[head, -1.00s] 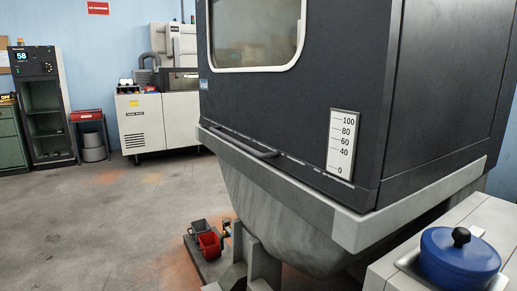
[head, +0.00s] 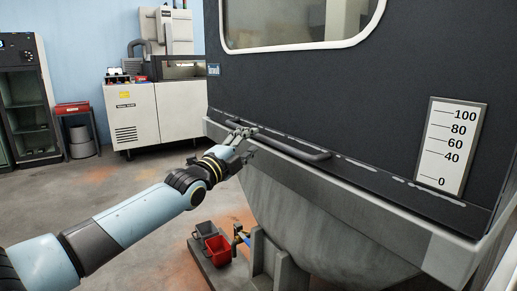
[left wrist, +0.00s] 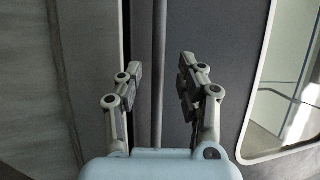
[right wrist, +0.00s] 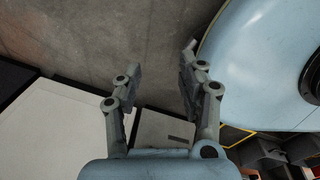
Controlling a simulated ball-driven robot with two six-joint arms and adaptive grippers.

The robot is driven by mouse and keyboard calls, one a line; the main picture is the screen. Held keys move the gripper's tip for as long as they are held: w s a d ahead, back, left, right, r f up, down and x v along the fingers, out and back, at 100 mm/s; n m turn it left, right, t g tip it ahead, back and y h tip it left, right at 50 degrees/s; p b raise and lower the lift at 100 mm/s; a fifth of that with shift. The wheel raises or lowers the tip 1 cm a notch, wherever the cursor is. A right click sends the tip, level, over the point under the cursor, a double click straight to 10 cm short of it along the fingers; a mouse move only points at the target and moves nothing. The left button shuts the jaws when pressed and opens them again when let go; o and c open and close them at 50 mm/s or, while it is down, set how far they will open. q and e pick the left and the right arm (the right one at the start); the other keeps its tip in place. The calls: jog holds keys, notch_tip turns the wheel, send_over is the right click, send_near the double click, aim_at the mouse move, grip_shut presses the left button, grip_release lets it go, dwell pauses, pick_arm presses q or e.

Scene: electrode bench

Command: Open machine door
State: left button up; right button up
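The machine door (head: 330,90) is a dark panel with a white-framed window (head: 300,22), and it looks shut. A dark bar handle (head: 295,147) runs along its lower edge. My left gripper (head: 240,134) is at the left end of this handle. In the left wrist view, the handle (left wrist: 160,70) passes between the two fingers of the left gripper (left wrist: 158,82), which stand apart on both sides of it. My right gripper does not show in the head view. In the right wrist view, the right gripper (right wrist: 160,78) is open and empty above the floor.
A grey ledge (head: 330,187) runs under the door above a sloping hopper. A red bin (head: 218,250) and a grey bin stand low beneath. A white cabinet (head: 150,112) stands at the back, with clear floor before it. A white-topped surface (right wrist: 60,125) lies left in the right wrist view.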

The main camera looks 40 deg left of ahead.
aim_at(257, 137)
pick_arm(q)
jog(key=w+b, duration=0.4)
jog(key=b, duration=0.1)
jog(key=shift+w, duration=0.1)
jog(key=shift+w+r, duration=0.2)
jog(key=shift+r, duration=0.15)
grip_shut()
